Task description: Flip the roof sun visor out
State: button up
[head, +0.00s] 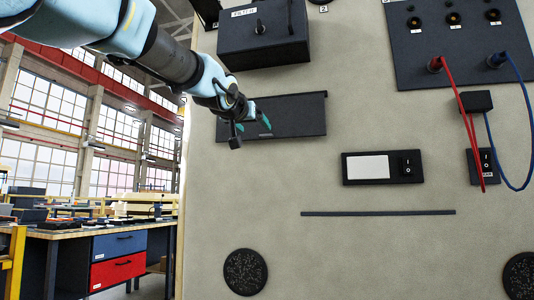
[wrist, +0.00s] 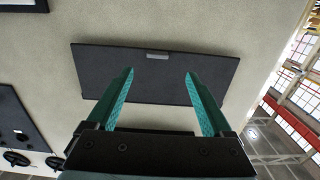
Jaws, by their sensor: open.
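The sun visor is a dark, flat rectangular panel (head: 300,115) on the beige wall, left of centre in the head view. It appears to lie close against the wall. The wrist view shows the visor (wrist: 155,80) ahead of me, with a small light grey tab (wrist: 157,56) near one long edge. My gripper (head: 254,124) is in front of the visor's left part in the head view and covers some of it. In the wrist view my gripper (wrist: 159,74) is open, its two teal fingers apart with nothing between them. I cannot tell whether the fingertips touch the visor.
A dark box (head: 264,35) is mounted above the visor. A white-and-black switch panel (head: 382,168) and a thin dark strip (head: 378,213) sit lower right. Red and blue cables (head: 463,110) hang at the right. A workbench (head: 100,235) stands at the far left.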

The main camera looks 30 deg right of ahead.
aim_at(265, 136)
jog(key=x, duration=0.3)
jog(key=p+x, duration=0.1)
jog(key=x, duration=0.6)
jog(key=shift+w+d+r, duration=0.15)
jog(key=shift+d+r, duration=0.2)
jog(key=shift+d, duration=0.05)
jog(key=shift+c, duration=0.2)
grip_shut()
dwell(0.3)
